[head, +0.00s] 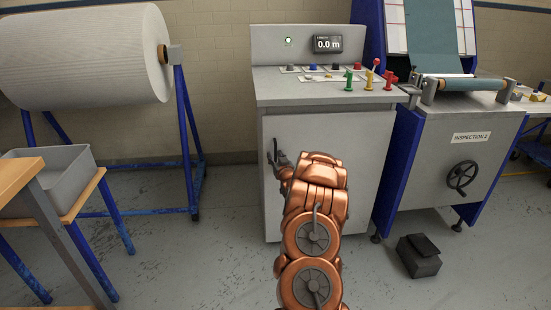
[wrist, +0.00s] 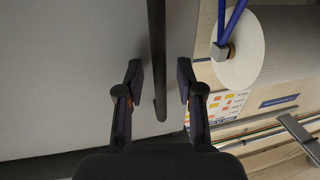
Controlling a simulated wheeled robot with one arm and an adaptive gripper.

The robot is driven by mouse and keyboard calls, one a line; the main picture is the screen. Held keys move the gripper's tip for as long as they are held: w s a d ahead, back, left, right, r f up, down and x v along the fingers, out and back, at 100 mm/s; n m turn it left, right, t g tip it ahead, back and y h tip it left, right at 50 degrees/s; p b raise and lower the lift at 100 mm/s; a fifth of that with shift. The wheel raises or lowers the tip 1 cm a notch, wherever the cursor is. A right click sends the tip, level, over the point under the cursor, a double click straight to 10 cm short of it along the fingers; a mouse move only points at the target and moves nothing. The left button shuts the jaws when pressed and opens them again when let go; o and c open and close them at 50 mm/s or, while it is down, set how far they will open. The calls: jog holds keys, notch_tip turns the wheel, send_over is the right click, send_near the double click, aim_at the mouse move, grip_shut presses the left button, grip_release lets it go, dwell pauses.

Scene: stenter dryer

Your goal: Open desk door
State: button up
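The desk is a grey control cabinet (head: 285,90) in the middle of the head view, with a flat grey door (head: 365,145) on its front. The door looks closed. A thin dark bar handle runs along the door's left side; it shows clearly in the wrist view (wrist: 157,50). My gripper (head: 280,160) is at this handle, at the end of my copper arm. In the wrist view my gripper (wrist: 160,82) is open, with one finger on each side of the bar and visible gaps to both. My arm hides part of the door.
A large white fabric roll (head: 85,60) on a blue stand (head: 188,140) is at the left, beside a grey bin (head: 60,175). An inspection machine (head: 450,150) stands close on the right. A dark box (head: 418,256) lies on the floor in front of it.

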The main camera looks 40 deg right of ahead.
grip_shut()
dwell(0.6)
